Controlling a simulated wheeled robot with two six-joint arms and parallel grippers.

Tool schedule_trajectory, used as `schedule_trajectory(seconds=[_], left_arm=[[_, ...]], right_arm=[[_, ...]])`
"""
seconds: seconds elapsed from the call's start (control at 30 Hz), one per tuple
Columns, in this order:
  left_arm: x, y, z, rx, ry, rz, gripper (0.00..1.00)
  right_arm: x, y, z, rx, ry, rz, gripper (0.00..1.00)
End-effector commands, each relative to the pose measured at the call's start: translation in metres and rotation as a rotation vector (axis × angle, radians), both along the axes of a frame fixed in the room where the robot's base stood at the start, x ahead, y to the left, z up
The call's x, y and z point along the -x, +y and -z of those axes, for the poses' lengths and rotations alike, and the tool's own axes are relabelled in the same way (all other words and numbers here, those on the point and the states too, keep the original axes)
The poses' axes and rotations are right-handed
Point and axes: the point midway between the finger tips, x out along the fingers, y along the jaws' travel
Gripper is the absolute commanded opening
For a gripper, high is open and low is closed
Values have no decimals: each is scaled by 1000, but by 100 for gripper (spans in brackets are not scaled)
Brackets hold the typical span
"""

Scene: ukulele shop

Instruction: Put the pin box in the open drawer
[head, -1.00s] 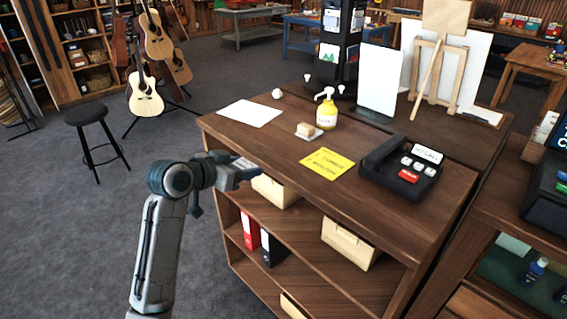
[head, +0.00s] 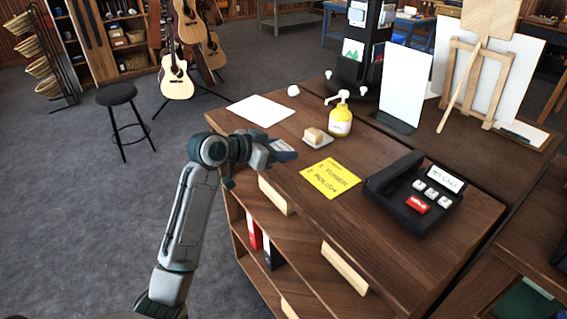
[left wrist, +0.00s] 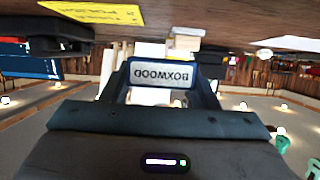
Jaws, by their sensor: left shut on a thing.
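My left gripper (head: 283,151) is shut on a small box with a white label reading BOXWOOD, which I take for the pin box (left wrist: 161,74); it shows between the fingers in the left wrist view. In the head view the fingers hide most of it. The gripper is at the left edge of the wooden counter (head: 395,255), beside the yellow note. Pale fronts (head: 345,267) show in the counter's side; I cannot tell whether any is an open drawer. My right gripper is out of view.
A black stool (head: 120,110) stands left on open floor.

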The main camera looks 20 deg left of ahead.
Motion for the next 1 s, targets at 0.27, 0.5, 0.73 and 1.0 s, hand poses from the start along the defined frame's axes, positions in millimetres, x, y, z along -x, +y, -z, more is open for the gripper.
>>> schedule_trajectory(seconds=[0.27, 0.5, 0.73, 1.0], left_arm=[[0, 0, 26, 1, 2, 0, 32], [0, 0, 55, 1, 1, -1, 32], [0, 0, 56, 0, -2, -1, 32], [0, 0, 58, 0, -2, -1, 76]], right_arm=[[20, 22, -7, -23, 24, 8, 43], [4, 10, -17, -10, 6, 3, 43], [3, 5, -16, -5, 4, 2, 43], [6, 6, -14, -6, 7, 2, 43]])
